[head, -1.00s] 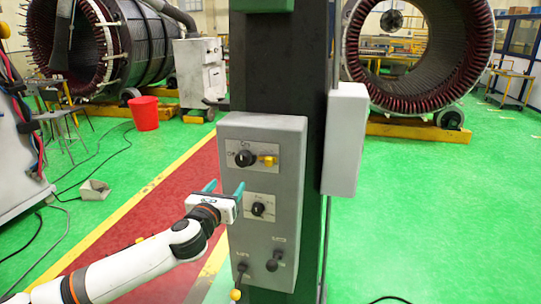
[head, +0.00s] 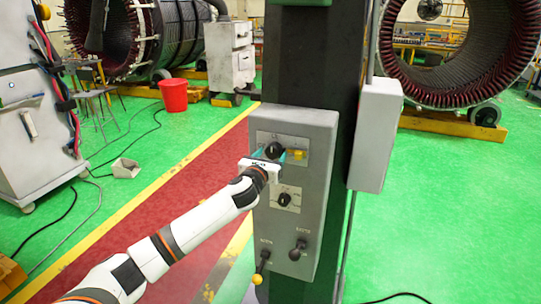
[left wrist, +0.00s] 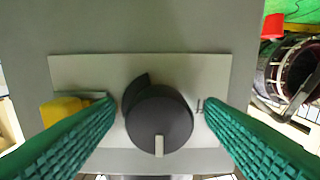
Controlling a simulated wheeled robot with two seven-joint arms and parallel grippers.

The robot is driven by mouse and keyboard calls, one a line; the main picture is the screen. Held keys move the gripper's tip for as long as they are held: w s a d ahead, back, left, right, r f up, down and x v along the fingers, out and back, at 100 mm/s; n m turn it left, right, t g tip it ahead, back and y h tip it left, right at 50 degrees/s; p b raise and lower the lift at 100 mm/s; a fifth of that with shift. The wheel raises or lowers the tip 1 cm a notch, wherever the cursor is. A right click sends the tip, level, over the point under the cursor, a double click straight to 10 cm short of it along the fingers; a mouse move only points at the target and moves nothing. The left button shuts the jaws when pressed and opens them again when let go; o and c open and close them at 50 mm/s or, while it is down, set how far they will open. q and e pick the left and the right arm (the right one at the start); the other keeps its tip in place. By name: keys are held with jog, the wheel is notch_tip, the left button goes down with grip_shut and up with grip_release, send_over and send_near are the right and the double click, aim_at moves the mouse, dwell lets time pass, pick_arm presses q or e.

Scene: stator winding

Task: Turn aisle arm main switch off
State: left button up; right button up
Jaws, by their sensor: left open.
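The main switch is a black rotary knob (head: 274,150) on the upper plate of a grey control box; it also shows in the left wrist view (left wrist: 159,120). Its white mark points down in the wrist view. My left gripper (head: 270,157) is at this upper knob. In the wrist view its green ribbed fingers (left wrist: 158,125) are open, one on each side of the knob, with small gaps to it. A yellow tab (left wrist: 62,108) sits beside the knob, partly behind one finger. My right gripper is not in view.
The grey box (head: 322,220) is fixed to a dark column. A lower black knob (head: 284,199) and two levers, one yellow-tipped (head: 257,279), are below. A side box (head: 377,135) juts out at the right.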

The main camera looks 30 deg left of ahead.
pick_arm(q)
jog(key=c, duration=1)
jog(key=shift+o, duration=0.2)
jog(key=shift+n, duration=0.3)
jog(key=n, duration=0.3)
jog(key=shift+d+n, duration=0.1)
jog(key=shift+n, duration=0.2)
jog(key=n, duration=0.4)
jog(key=shift+r+n+p, duration=0.1)
jog(key=shift+n+p, duration=0.2)
jog(key=shift+p, duration=0.05)
jog(key=n, duration=0.4)
jog(key=shift+d+n, duration=0.15)
jog(key=shift+n, duration=0.15)
jog(key=n, duration=0.4)
jog(key=shift+r, duration=0.15)
jog(key=shift+n, duration=0.4)
